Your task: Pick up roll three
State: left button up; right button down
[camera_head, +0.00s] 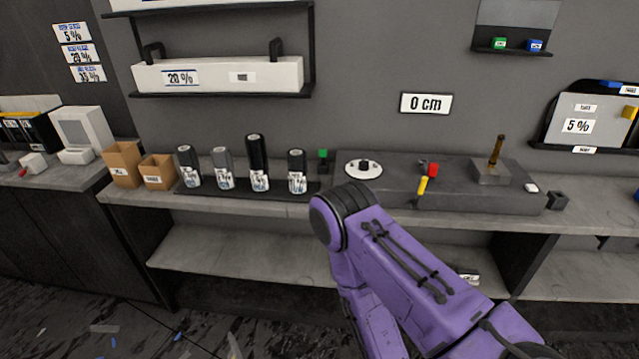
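Several dark film rolls stand upright in a row on a black tray (215,195) on the grey counter. From the left, the first is a black roll (189,165), the second a grey roll (222,167), the third a taller black roll (258,160) and the last a shorter black roll (297,170). Each has a white and blue label low down, too small to read, so I cannot tell which is marked three. My purple arm comes in from the lower right, its rounded joint in front of the counter, right of the rolls. Neither gripper shows.
Two cardboard boxes (122,163) stand left of the rolls. A green-topped item (323,158) stands right of them, then a grey raised block (395,193) with a white disc (363,169) and tools. A shelf (220,95) with a white box (218,76) hangs above.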

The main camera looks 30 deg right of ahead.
aim_at(297, 162)
jog(key=z, duration=1.3)
